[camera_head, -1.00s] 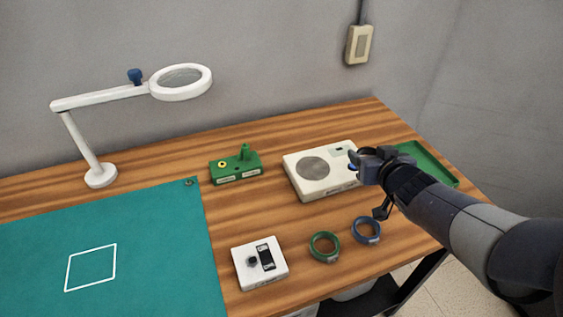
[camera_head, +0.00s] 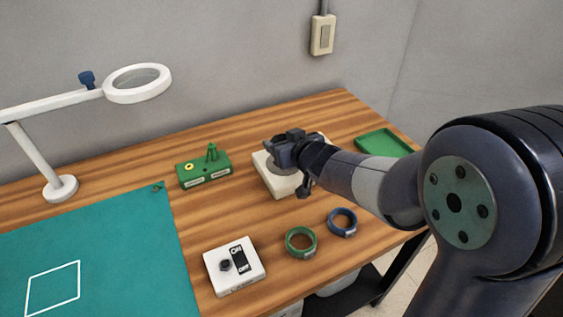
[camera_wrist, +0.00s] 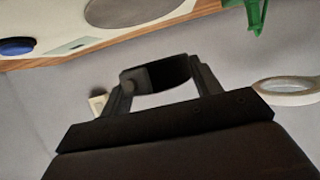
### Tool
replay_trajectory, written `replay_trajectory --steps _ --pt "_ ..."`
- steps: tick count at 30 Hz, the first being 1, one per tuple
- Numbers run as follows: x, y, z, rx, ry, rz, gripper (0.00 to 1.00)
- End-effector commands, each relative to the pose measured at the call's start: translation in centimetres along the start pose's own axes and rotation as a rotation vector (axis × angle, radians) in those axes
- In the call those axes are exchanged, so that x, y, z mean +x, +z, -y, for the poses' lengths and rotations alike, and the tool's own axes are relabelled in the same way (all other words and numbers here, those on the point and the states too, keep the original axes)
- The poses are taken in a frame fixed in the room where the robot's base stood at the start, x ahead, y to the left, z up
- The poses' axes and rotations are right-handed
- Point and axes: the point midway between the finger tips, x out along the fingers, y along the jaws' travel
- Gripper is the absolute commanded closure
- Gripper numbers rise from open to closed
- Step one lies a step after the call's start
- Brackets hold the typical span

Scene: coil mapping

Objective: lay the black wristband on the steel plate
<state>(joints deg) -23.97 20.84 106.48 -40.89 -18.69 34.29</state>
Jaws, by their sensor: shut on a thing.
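My gripper (camera_wrist: 160,88) is shut on the black wristband (camera_wrist: 160,74), a dark loop held between the two fingers in the wrist view. In the head view my gripper (camera_head: 284,147) hovers over the white box, and the band is hard to tell from the dark fingers. The steel plate is a round grey disc on top of the box; it shows below the gripper (camera_head: 286,169) and at the top of the wrist view (camera_wrist: 125,10). The gripper hides part of it. The band looks raised above the plate, apart from it.
A green fixture (camera_head: 205,171) stands left of the white box (camera_head: 282,189). A green tray (camera_head: 383,143) lies to the right. Green (camera_head: 300,243) and blue (camera_head: 342,222) rings and a white switch box (camera_head: 234,266) lie in front. A magnifier lamp (camera_head: 60,189) stands at left.

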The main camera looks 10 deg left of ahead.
Motion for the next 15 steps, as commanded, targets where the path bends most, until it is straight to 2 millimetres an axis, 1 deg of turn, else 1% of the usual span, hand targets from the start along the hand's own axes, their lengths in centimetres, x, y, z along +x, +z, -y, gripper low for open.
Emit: replay_trajectory --steps 1,4,9,12,15 --pt "0.3 0.7 0.0 0.001 0.0 0.001 0.62" --pt "0.6 1.4 0.0 0.001 0.0 0.003 0.62" --pt "1.5 3.8 0.0 0.001 -0.001 0.004 0.62" --pt "1.7 4.2 0.0 0.0 0.0 0.001 0.62" --pt "1.7 4.1 0.0 -0.001 0.0 0.0 0.62"
